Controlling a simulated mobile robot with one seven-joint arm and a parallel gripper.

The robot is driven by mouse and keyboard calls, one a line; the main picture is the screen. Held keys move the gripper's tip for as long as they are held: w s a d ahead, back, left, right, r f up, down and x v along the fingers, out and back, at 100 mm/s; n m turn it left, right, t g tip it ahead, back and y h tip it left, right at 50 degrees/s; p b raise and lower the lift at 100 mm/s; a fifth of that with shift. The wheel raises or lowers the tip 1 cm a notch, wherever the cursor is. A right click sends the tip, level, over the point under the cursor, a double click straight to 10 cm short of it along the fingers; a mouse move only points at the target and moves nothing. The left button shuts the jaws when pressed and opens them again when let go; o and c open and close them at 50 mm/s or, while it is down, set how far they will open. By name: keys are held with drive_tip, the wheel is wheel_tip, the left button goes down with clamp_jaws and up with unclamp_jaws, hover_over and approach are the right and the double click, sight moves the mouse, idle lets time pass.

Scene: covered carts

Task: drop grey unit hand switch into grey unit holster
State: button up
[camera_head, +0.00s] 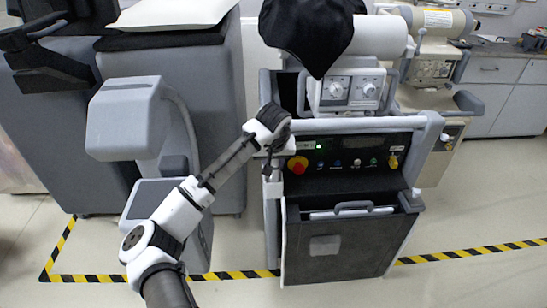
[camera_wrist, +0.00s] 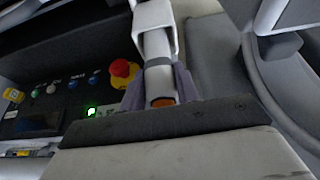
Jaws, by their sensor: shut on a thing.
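The grey unit (camera_head: 345,235) stands right of centre in the head view, its control panel facing me. My gripper (camera_head: 268,166) is at the left end of that panel. In the wrist view my gripper (camera_wrist: 160,82) is shut on the hand switch (camera_wrist: 158,50), a pale grey cylinder with a dark ring and an orange tip between the fingers. A white open bracket (camera_wrist: 176,22), which looks like the holster, is at the top around the far part of the switch. I cannot tell how deep the switch sits in it. In the head view my gripper mostly hides the switch.
A red emergency button (camera_head: 297,165) is just right of my gripper; it also shows in the wrist view (camera_wrist: 124,70). Open floor (camera_head: 235,290) lies in front, with striped tape.

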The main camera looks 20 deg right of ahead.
drive_tip(key=o, duration=1)
drive_tip(key=shift+o, duration=0.2)
drive_tip(key=b+v, duration=0.3)
drive_tip(key=v, duration=0.9)
